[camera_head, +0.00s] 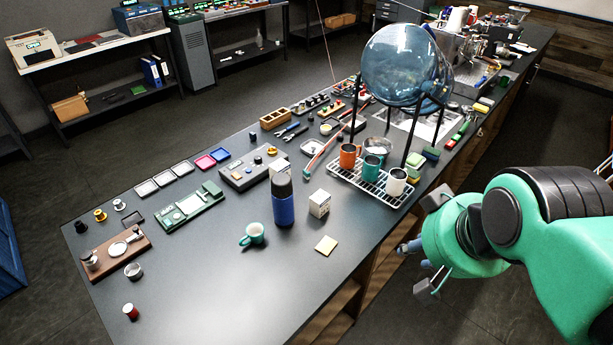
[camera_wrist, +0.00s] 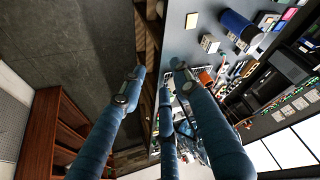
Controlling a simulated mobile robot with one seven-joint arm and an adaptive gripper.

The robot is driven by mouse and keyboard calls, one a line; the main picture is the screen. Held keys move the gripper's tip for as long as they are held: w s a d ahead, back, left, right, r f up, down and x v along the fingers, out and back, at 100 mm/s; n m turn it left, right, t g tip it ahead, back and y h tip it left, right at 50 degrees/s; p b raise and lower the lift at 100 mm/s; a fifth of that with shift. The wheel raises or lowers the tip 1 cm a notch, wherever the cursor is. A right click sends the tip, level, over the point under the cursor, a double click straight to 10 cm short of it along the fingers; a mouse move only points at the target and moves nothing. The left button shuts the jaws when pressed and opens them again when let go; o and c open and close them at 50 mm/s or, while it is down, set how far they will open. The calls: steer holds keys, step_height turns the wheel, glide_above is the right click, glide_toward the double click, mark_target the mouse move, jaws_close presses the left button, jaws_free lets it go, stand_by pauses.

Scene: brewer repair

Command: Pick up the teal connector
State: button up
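I cannot make out a teal connector for certain in either view. Many small parts lie on the long dark workbench (camera_head: 190,285), too small to tell apart. My gripper (camera_head: 410,271) is off the bench's right edge, with nothing between its fingers. In the wrist view my gripper (camera_wrist: 157,76) shows blue fingers spread apart, with floor and the bench edge behind them. The larger teal things in the head view are a mug (camera_head: 252,235) lying on the bench and a cup (camera_head: 372,168) on a wire rack.
A wire rack (camera_head: 350,178) with cups stands near the right edge, beside a large blue glass globe (camera_head: 392,65) on dark legs. A blue bottle (camera_head: 282,205) and a white box (camera_head: 319,203) stand mid-bench. The near end is mostly clear.

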steer(key=w+a+r+m+g+h+p, duration=0.1)
steer(key=w+a+r+m, duration=0.15)
steer(key=w, duration=1.35)
steer(key=w+a+r+m+g+h+p, duration=0.1)
steer(key=w+a+m+p, duration=0.2)
steer(key=w, duration=1.3)
steer(key=w+a+f+m, duration=0.2)
steer(key=w+a+f, duration=0.25)
steer(key=w, duration=0.35)
steer(key=w+a+f+m, duration=0.1)
steer(key=w+a+f, duration=0.4)
steer(key=w, duration=0.4)
steer(key=w+a+f+m, duration=0.1)
steer(key=w+a+f, duration=0.1)
steer(key=f, duration=0.3)
steer(key=w+a+f+m+h+p, duration=0.1)
steer(key=w+a+f, duration=0.2)
steer(key=w+f, duration=0.1)
steer(key=w+a+f+m+g, duration=0.1)
steer(key=w+a+f, duration=0.2)
steer(key=f, duration=0.4)
steer(key=shift+w+h+p, duration=0.35)
steer(key=shift+h, duration=0.05)
steer(key=shift+f, duration=0.15)
glide_above(306, 171)
steer(key=s+a, duration=0.1)
steer(key=a, duration=0.1)
steer(key=shift+s+f, duration=0.1)
steer(key=shift+f, duration=3.75)
steer(key=shift+d+f, duration=0.1)
